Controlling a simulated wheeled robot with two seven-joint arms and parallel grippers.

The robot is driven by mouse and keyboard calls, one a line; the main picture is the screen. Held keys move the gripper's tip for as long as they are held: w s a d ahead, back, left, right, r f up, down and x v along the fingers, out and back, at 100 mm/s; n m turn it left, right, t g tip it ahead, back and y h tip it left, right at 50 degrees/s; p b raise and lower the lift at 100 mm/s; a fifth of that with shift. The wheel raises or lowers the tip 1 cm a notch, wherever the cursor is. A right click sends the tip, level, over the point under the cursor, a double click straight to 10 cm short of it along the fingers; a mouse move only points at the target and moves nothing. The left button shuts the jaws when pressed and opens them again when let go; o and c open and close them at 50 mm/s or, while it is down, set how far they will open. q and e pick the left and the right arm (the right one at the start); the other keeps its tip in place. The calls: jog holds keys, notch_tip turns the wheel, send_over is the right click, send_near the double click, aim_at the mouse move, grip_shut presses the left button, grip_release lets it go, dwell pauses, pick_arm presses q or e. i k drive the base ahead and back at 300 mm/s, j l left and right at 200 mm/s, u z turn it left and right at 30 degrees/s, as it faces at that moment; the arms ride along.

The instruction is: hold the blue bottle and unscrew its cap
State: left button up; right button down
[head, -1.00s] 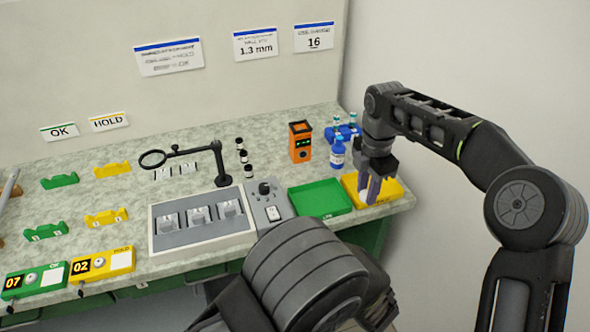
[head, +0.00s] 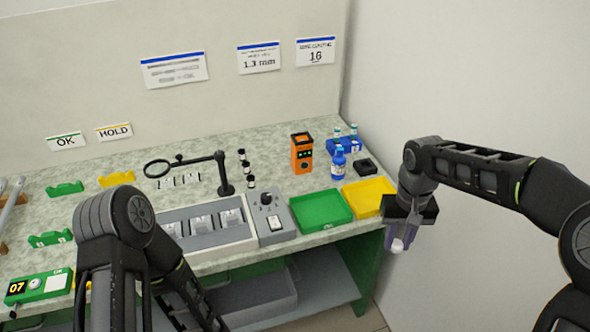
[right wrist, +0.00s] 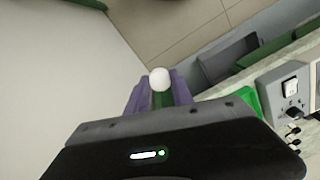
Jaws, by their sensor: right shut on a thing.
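The blue bottle (head: 338,165) stands upright at the right end of the bench, behind the yellow tray, with its cap on. No gripper touches it. My right gripper (head: 397,242) is off the bench's right front edge, apart from the bottle. Its purple fingers are shut on a small white-ended thing (head: 397,246). In the right wrist view this thing shows a round white end (right wrist: 159,79) with green between the fingers below it; I cannot tell what it is. My left arm shows at the lower left, but its gripper is out of view.
A yellow tray (head: 366,205) and a green tray (head: 322,222) lie in front of the bottle. A blue rack (head: 352,139) with small vials, a black square block (head: 368,166) and an orange device (head: 302,154) stand close by. A white wall rises at the right.

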aim_at(338, 161)
jog(key=u, duration=1.4)
jog(key=i+l, duration=0.15)
jog(key=i, duration=0.3)
jog(key=i+l, duration=0.4)
jog(key=l, duration=0.1)
